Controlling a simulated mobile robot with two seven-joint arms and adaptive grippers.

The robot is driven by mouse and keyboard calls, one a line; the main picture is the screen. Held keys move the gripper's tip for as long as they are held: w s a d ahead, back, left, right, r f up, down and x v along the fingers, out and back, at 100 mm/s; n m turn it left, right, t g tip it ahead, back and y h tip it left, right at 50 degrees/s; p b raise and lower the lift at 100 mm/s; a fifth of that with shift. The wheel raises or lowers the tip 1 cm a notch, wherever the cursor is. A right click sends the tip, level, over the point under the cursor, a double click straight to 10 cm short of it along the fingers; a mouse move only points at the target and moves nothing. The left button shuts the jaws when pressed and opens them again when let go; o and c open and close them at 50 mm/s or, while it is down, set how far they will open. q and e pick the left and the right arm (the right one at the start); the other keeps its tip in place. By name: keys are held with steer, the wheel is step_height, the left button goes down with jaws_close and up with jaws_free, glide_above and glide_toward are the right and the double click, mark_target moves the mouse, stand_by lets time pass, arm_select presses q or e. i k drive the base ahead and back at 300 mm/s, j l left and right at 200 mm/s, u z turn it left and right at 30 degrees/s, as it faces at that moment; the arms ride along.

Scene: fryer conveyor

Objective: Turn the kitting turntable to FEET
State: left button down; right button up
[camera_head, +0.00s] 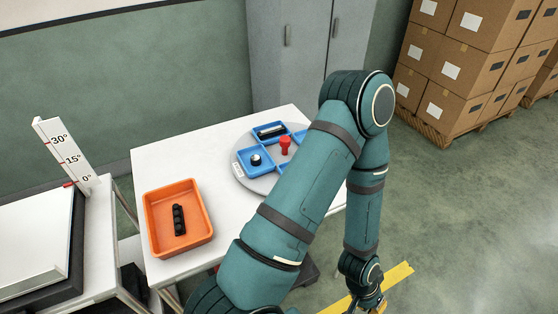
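The kitting turntable (262,183) is a grey disc on the white table, with blue compartments and a red knob (285,144) standing near its middle. A white label (239,170) sits on its left rim, too small to read. The front-left compartment holds a round black-and-white part (256,159); the back compartment holds a dark bar (271,131). My arm hides the turntable's right and front parts. My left gripper (372,304) hangs low at the bottom edge, right of the table and away from the turntable. It is partly cut off, so its opening is unclear. My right gripper is out of view.
An orange bin (155,238) with a black part (179,220) stands on the white table (160,160), left of the turntable. An angle scale (62,153) stands by a tilted white panel at left. Grey cabinets and stacked cartons (470,65) are behind. Floor at right is open.

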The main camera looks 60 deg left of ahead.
mark_target(277, 152)
steer(key=u, duration=1.65)
